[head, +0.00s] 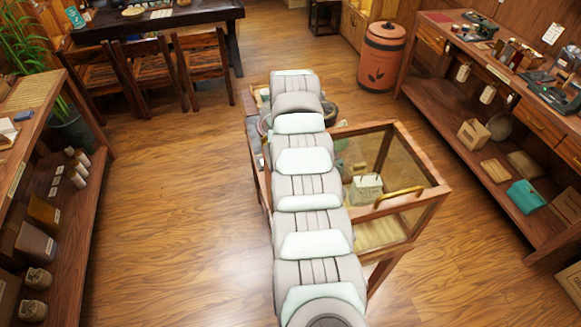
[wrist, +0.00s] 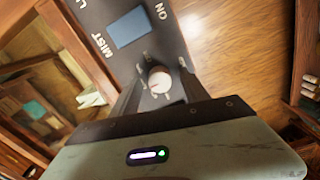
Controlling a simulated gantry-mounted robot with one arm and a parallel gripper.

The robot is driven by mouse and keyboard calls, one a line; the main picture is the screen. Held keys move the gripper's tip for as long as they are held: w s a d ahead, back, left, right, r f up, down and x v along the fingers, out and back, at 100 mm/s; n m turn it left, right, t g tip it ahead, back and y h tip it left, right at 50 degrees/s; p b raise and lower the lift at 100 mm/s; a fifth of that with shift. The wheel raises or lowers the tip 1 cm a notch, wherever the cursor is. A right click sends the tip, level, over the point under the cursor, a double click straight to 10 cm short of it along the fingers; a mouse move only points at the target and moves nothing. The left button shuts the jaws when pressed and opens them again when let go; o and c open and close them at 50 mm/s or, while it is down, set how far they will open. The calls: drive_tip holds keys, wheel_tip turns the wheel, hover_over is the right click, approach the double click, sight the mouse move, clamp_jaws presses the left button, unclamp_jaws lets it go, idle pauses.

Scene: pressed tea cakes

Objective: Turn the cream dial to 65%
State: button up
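The cream dial (wrist: 159,80) sits on a dark grey panel (wrist: 105,18) in the wrist view, with small tick marks around it. A small reddish mark shows on the dial's left side. The panel also has a blue-grey display (wrist: 129,29) and the labels MIST and ON. My gripper (wrist: 160,84) is open, with one dark finger on each side of the dial. I see gaps beside the dial; how deep the fingers reach around it is unclear. In the head view my arm hides the dial and the panel.
A wood-framed glass cabinet (head: 432,191) with a brass handle (head: 400,196) stands right beside my arm. A white box (head: 366,188) is inside. Shelves stand at left and right, and a terracotta bin (head: 382,58) at the back. The floor (head: 170,210) at left is clear.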

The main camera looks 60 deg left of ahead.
wheel_tip(320, 180, up, 11)
drive_tip(key=b, duration=0.1)
idle(0.6)
drive_tip(key=shift+f, duration=0.1)
